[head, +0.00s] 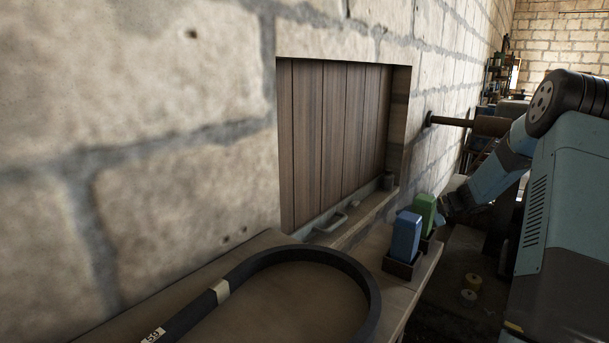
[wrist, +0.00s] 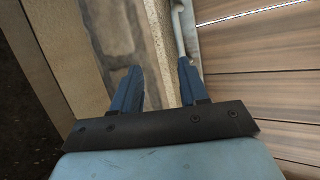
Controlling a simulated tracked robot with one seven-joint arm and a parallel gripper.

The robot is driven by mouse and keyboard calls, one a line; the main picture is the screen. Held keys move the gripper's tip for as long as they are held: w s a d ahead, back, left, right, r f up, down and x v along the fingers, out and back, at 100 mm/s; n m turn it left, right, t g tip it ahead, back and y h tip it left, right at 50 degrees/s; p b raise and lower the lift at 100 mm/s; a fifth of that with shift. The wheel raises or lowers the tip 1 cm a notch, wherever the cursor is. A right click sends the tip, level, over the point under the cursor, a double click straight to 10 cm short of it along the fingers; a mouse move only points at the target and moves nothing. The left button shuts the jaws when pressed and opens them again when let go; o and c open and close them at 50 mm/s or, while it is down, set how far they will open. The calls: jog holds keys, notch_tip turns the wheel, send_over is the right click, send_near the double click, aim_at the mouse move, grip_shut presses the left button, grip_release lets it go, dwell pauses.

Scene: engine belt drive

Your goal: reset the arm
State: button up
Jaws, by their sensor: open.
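My gripper (wrist: 158,82) shows in the wrist view with its two blue fingers apart and nothing seen held between them. A ledge strip lies beyond the gap, and a pale metal bar (wrist: 179,28) runs up from near the right fingertip; I cannot tell whether they touch. In the head view my arm comes in from the right, and its lower end (head: 456,204) is dark and partly hidden, just right of the green block (head: 424,214).
A blue block (head: 406,236) stands in a dark holder beside the green one at the bench end. A black belt (head: 345,262) lies on the bench (head: 300,300).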

jog(key=s+d+r+m+g+h, duration=0.15)
jog(key=s+r, duration=0.25)
jog(key=s, duration=0.7)
jog(key=s+r+m+g+h, duration=0.1)
jog(key=s+r+g+h, duration=0.15)
jog(key=s, duration=0.85)
jog(key=s+d+r+m+g+h, duration=0.15)
jog(key=s+r, duration=0.35)
jog(key=s, duration=0.6)
jog(key=s+a+r+n+t+h, duration=0.6)
jog(key=s+a+r+n, duration=0.3)
jog(key=a, duration=0.3)
jog(key=shift+a+r+n+t, duration=0.15)
jog(key=shift+a+n+t, duration=0.25)
jog(key=shift+n+t, duration=0.3)
